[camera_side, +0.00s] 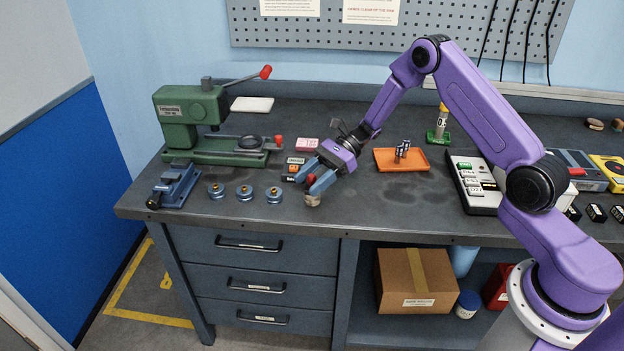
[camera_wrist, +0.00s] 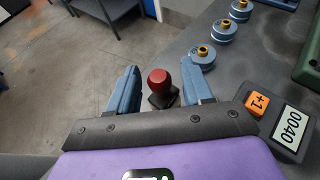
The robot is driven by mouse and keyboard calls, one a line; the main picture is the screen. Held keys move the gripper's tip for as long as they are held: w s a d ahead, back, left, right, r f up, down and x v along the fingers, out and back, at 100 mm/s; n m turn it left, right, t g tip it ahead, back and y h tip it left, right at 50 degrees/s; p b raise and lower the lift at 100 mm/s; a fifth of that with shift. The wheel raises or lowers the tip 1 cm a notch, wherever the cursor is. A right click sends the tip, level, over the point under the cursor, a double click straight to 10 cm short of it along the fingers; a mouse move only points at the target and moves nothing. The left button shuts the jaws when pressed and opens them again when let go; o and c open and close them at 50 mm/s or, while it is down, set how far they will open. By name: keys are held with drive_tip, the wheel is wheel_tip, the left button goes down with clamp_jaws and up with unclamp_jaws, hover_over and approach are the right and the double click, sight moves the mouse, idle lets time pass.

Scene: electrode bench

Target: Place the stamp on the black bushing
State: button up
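The stamp (camera_wrist: 160,84) has a round red knob on a dark square base. In the wrist view it stands between the two blue-grey fingers of my gripper (camera_wrist: 161,88), with a gap on both sides. In the side view my gripper (camera_side: 316,181) is low near the bench's front edge, fingers apart, and a bit of red shows between them.
The counter box (camera_wrist: 276,125) with an orange button is close on the right in the wrist view. The green press (camera_side: 190,116) and a blue vise (camera_side: 175,185) stand at the left. An orange tray (camera_side: 386,162) lies right of my gripper.

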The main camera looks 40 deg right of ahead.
drive_tip(key=v, duration=1.2)
drive_tip(key=s+a+r+n+g+h, duration=0.35)
drive_tip(key=s+a+n, duration=0.3)
drive_tip(key=s, duration=0.25)
drive_tip(key=s+a+r+n+g+h, duration=0.2)
drive_tip(key=s+a+n+h, duration=0.4)
drive_tip(key=s, duration=0.4)
drive_tip(key=s+d+r+n+t+h, duration=0.1)
drive_tip(key=s+d+n+t, duration=0.1)
drive_tip(key=s+n, duration=0.6)
drive_tip(key=s+d+r+n+t+h, duration=0.1)
drive_tip(key=s+d+n+t+h, duration=0.1)
drive_tip(key=s+n, duration=0.7)
drive_tip(key=shift+s+d+n+t, duration=0.15)
drive_tip(key=shift+d+n+t, duration=0.4)
drive_tip(key=shift+d+t, duration=0.25)
drive_tip(key=shift+h, duration=0.25)
